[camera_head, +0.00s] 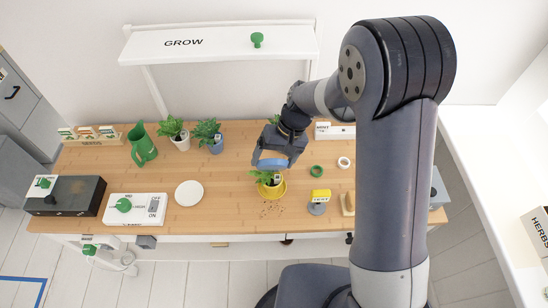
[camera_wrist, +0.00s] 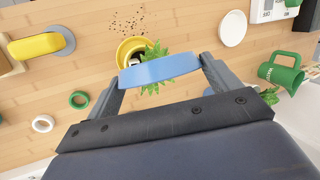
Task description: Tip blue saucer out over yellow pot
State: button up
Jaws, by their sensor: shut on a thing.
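My gripper (camera_head: 280,154) is shut on the blue saucer (camera_head: 272,163), one finger at each side of it. In the wrist view the saucer (camera_wrist: 160,69) shows as a narrow blue band between the fingers, steeply tilted; its inner face is hidden. The yellow pot (camera_head: 271,193) stands on the desk with a green leafy plant in it, just below the saucer in the head view. In the wrist view the saucer covers part of the plant and the pot's edge (camera_wrist: 126,47). Dark crumbs (camera_wrist: 127,20) lie on the desk beside the pot.
A white plate (camera_head: 189,193) lies left of the pot. A green ring (camera_head: 316,171), a white ring (camera_head: 343,162) and a yellow object on a grey round base (camera_head: 319,197) are at its right. A green watering can (camera_head: 143,149) and potted plants stand farther back.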

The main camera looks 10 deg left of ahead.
jog(key=shift+r, duration=0.1)
jog(key=shift+r+p, duration=1.2)
jog(key=shift+r, duration=0.75)
jog(key=w+d+f+m+b, duration=0.1)
jog(key=w+d+f, duration=0.1)
jog(key=d, duration=0.6)
jog(key=w+d+f+m+t+b, duration=0.1)
jog(key=d+f, duration=0.3)
jog(key=d, duration=0.5)
jog(key=w+d+f+m+b, duration=0.2)
jog(key=w+d+f, duration=0.1)
jog(key=d, duration=0.5)
jog(key=shift+d+f+m+t+y, duration=0.15)
jog(key=shift+m+t+y, duration=0.15)
